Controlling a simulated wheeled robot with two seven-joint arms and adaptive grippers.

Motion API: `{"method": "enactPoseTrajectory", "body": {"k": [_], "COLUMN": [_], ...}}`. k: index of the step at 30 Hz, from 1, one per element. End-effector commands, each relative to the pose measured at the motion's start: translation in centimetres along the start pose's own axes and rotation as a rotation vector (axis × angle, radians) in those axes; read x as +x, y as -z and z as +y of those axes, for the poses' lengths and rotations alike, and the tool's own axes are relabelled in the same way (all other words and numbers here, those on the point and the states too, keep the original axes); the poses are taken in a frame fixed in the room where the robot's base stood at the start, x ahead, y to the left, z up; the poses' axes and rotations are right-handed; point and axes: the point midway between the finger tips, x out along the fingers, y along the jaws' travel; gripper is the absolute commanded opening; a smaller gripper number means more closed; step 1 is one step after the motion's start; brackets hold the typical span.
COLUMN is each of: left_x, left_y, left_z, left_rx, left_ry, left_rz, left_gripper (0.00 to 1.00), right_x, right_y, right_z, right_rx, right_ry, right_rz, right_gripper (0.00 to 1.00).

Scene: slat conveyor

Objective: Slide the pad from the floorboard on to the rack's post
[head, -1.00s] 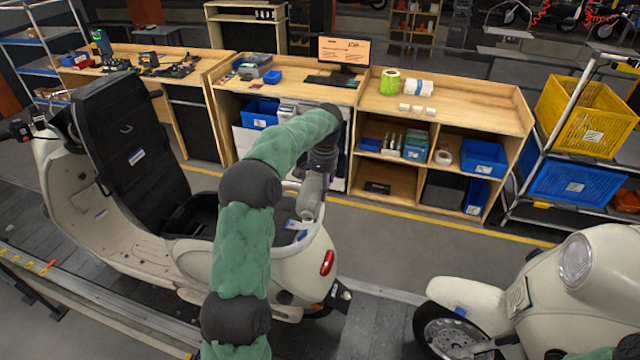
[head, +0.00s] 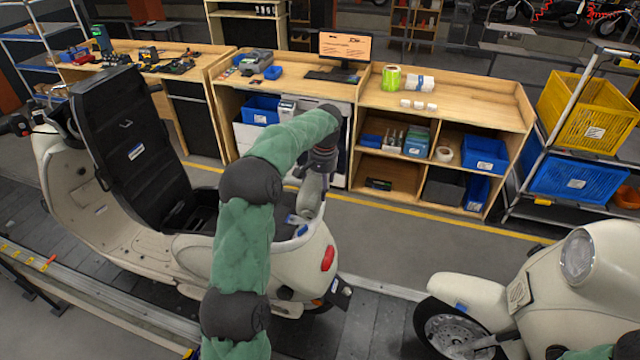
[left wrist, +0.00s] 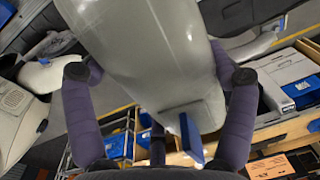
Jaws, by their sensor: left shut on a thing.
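The cream scooter on the left has a bare-looking floorboard (head: 128,245) and a tail (head: 312,262) with a red light. My left gripper (head: 303,212) points down over the tail and is largely hidden by its own wrist. A small blue piece (left wrist: 190,138) stands out below that body. I cannot tell whether it is the pad.
A second cream scooter (head: 575,285) stands at the right. A wooden bench (head: 450,100) with a monitor (head: 345,47) and bins runs behind. A trolley at the right holds a yellow crate (head: 590,110). The floor between scooters and bench is clear.

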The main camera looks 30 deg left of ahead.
Motion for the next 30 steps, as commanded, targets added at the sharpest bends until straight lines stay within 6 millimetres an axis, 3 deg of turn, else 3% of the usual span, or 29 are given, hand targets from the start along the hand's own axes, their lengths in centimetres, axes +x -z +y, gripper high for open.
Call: {"method": "enactPoseTrajectory", "body": {"k": [1,3,17,30], "left_x": [-0.1,-0.1,-0.7,-8.5], "left_y": [0.0,0.0,0.1,0.1], "left_z": [0.0,0.0,0.0,0.1], "left_rx": [-0.001,-0.001,0.000,0.000], "left_ry": [0.000,0.000,0.000,0.000], "left_rz": [0.002,0.002,0.002,0.005], "left_gripper": [0.87,1.00,1.00,1.00], "right_x": [0.0,0.0,0.0,0.0], "right_y": [0.0,0.0,0.0,0.0], "right_z": [0.0,0.0,0.0,0.0], "right_rx": [0.000,0.000,0.000,0.000], "right_ry": [0.000,0.000,0.000,0.000], "right_rz": [0.000,0.000,0.000,0.000], "right_gripper": [0.40,0.40,0.40,0.40]}}
